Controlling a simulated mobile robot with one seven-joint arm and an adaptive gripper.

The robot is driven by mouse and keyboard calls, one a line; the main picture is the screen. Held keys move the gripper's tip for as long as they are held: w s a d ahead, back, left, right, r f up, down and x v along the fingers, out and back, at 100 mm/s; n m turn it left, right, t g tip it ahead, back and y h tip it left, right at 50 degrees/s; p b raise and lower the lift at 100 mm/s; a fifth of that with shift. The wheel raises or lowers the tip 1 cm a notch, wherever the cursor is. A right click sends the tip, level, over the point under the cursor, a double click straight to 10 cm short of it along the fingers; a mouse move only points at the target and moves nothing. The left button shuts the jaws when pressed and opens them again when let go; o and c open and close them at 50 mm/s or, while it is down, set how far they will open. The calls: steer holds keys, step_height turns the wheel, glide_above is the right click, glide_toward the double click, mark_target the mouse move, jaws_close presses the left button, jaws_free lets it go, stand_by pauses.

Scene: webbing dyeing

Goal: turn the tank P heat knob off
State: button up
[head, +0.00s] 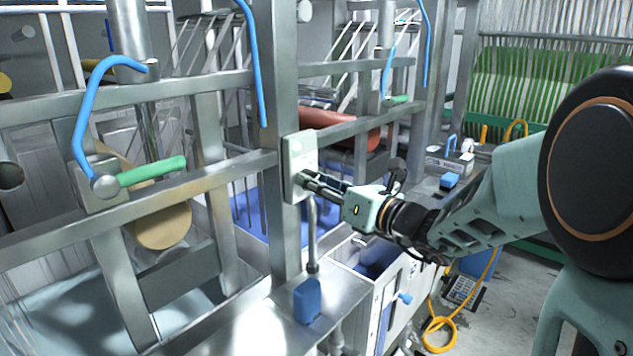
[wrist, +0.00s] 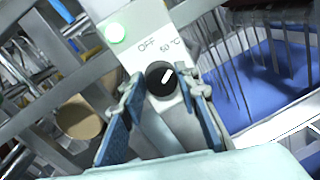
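The heat control box is a pale panel (head: 301,152) on a steel upright in the head view. In the wrist view the panel (wrist: 140,28) shows a lit green lamp (wrist: 115,32) and the labels OFF and 50 °C. Below the labels is a round black knob (wrist: 161,78); its white pointer leans up and right, to the 50 °C side. My gripper (head: 306,181) is at the lower part of the box. In the wrist view its fingers (wrist: 162,90) are apart, one on each side of the knob, with small gaps seemingly visible. The knob is hidden by the fingers in the head view.
Steel rails (head: 200,168) frame the box. Blue liquid (head: 262,212) lies behind. A yellow hose (head: 440,330) is on the floor.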

steer(key=shift+c, duration=1.2)
steer(key=shift+f+n+b, duration=0.2)
steer(key=shift+n+b, duration=0.1)
steer(key=shift+b, duration=0.4)
steer(key=n+y+b, duration=0.1)
steer(key=n+b, duration=1.1)
steer(key=b, duration=0.8)
steer(key=shift+s+f+b, duration=0.1)
steer(key=shift+b, duration=0.2)
